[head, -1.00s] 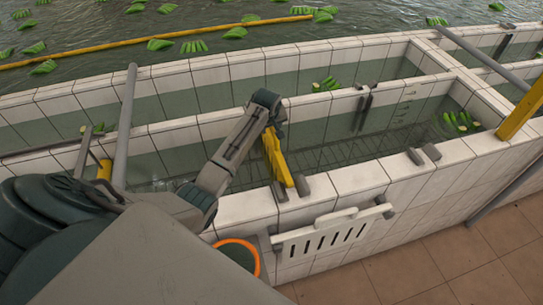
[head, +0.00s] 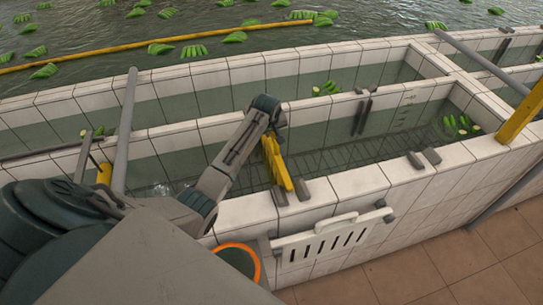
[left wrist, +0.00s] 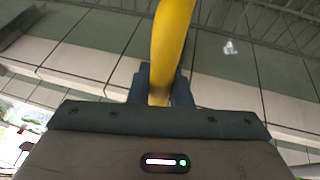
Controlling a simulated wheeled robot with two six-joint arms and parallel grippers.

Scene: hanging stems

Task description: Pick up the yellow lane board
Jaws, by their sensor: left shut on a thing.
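The yellow lane board (head: 277,160) shows in the head view as a narrow yellow piece over the near tiled channel. Its lower end is by a pair of grey brackets on the near wall; I cannot tell whether it touches them. My left gripper (head: 271,132) is at its upper end. In the left wrist view the board (left wrist: 171,45) runs down between the dark fingers of the left gripper (left wrist: 160,86), which are shut on it. The fingers hide part of the board. My right gripper is not in view.
Grey brackets (head: 281,196) stand on the near wall top, and more brackets (head: 415,160) further right. A white slotted panel (head: 333,239) hangs outside the wall. A grey pipe (head: 125,130) crosses the channels at left. Green banana bunches (head: 460,126) float at the right.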

